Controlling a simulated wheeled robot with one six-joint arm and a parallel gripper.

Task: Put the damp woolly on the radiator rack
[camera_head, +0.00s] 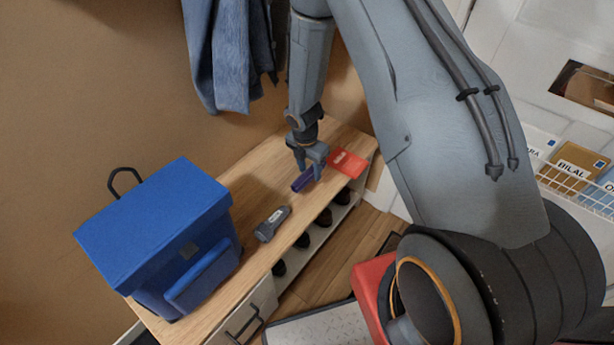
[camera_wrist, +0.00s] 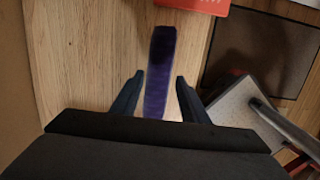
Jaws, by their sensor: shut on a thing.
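My gripper (camera_head: 311,164) is over the wooden bench and shut on a narrow dark purple object (camera_head: 302,181). In the wrist view, the purple object (camera_wrist: 160,75) runs lengthwise away from between the fingers (camera_wrist: 158,95). I cannot tell what it is, or whether it rests on the bench or is just above it. Its near end is hidden by the gripper body. I can make out no woolly and no radiator rack in either view.
The bench (camera_head: 252,192) carries a blue lidded bag (camera_head: 160,225), a grey torch (camera_head: 271,223) and a red flat item (camera_head: 347,163). Shoes (camera_head: 323,218) sit below. Blue clothing (camera_head: 222,60) hangs on the wall. A wire basket (camera_head: 575,187) with labelled envelopes is at right.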

